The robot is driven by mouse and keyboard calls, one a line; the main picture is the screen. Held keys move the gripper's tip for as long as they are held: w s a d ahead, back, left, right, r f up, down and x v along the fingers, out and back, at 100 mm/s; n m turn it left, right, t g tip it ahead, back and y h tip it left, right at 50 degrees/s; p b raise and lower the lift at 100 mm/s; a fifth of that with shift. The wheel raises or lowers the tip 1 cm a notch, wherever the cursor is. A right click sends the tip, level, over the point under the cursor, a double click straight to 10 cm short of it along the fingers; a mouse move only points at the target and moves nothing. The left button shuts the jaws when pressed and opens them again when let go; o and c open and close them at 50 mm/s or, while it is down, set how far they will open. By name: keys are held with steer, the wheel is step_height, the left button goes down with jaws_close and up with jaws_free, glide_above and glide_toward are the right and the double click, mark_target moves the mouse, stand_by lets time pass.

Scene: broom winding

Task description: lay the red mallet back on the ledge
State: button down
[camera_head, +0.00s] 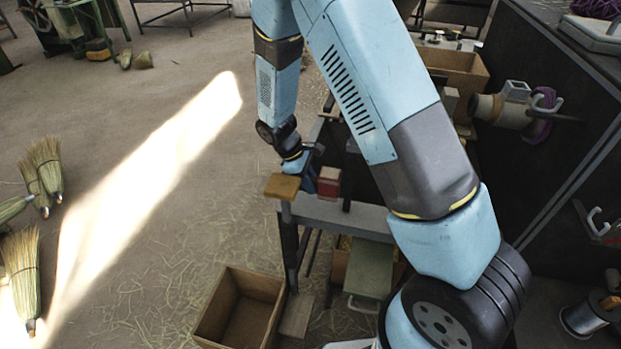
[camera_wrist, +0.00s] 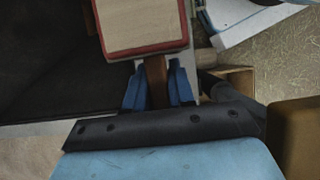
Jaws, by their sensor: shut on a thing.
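The red mallet's head (camera_head: 328,182) shows in the head view as a small red block close above or on the grey ledge (camera_head: 355,216); I cannot tell whether it touches. In the wrist view the mallet (camera_wrist: 143,24) shows a pale face with a red rim, and its brown handle runs down between my fingers. My gripper (camera_wrist: 157,85) has its blue fingers on both sides of the handle and is shut on it. In the head view my gripper (camera_head: 309,178) is just left of the mallet head, partly hidden by my wrist.
A tan block (camera_head: 283,187) sits at the ledge's left corner. An open cardboard box (camera_head: 240,308) stands on the floor below. A dark bench with a mounted metal device (camera_head: 503,106) is at right. Brooms (camera_head: 22,265) lie at far left.

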steer(key=shift+f, duration=2.85)
steer(key=c, duration=0.9)
jaws_free()
steer(key=shift+r, duration=0.1)
